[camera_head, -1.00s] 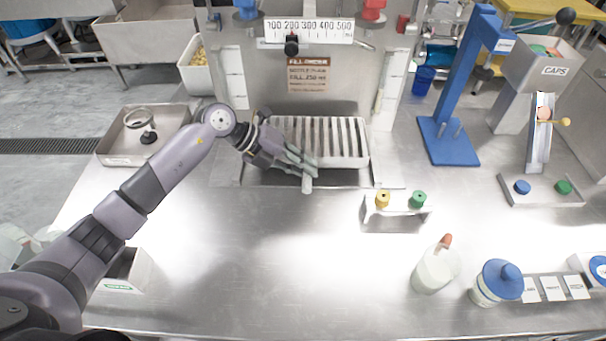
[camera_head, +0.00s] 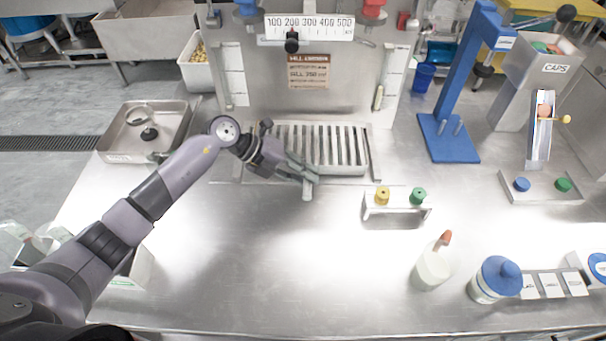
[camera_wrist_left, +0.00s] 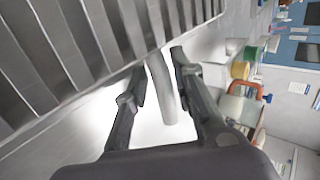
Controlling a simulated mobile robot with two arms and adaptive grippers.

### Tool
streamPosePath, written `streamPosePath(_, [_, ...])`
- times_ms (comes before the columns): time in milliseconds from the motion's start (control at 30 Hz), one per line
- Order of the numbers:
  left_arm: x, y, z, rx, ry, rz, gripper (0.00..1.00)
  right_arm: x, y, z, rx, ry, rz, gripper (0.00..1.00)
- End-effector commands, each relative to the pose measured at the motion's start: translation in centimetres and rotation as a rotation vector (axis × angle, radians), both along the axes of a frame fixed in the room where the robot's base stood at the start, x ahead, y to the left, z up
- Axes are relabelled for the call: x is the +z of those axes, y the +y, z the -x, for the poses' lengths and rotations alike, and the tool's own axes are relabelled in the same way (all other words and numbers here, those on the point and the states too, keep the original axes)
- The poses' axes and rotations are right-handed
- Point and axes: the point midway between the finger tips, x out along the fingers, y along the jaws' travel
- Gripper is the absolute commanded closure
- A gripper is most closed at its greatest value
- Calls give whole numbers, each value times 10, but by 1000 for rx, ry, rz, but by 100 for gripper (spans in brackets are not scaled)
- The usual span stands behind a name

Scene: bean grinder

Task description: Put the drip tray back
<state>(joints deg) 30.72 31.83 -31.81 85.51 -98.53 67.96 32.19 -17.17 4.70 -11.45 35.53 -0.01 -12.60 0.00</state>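The drip tray (camera_head: 352,166) is a metal tray with slats, at the foot of the filling station's back panel in the head view. Its slats also fill the upper left of the left wrist view (camera_wrist_left: 70,45). A short pale handle (camera_head: 307,192) sticks out from its front. My left gripper (camera_head: 311,177) is at this handle, with one finger on each side of it. In the left wrist view the fingers (camera_wrist_left: 160,65) close in on the handle (camera_wrist_left: 165,95). The finger contact is partly hidden. My right gripper is not in view.
A small rack with yellow and green knobs (camera_head: 396,208) stands right of the tray. A white bottle (camera_head: 432,268) and a blue-lidded jar (camera_head: 495,281) are at the front right. A shallow metal pan (camera_head: 121,149) is at the left. The middle front of the table is clear.

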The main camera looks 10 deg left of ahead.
Motion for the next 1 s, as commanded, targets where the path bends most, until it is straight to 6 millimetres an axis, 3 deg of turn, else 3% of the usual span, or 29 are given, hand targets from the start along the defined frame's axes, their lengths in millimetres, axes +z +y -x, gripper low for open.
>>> streamPosePath(133, [5, 0, 0, 1, -1, 0, 76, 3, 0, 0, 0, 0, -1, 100])
streamPosePath(267, [18, 14, 3, 2, 0, -2, 76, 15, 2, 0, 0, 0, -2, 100])
streamPosePath(633, [68, 70, 17, 1, 1, -3, 76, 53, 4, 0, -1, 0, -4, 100])
streamPosePath(800, [78, 85, 21, 1, 0, -2, 76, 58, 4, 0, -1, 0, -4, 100])
streamPosePath(1000, [81, 89, 22, -1, 0, 1, 76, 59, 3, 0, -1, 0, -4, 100])
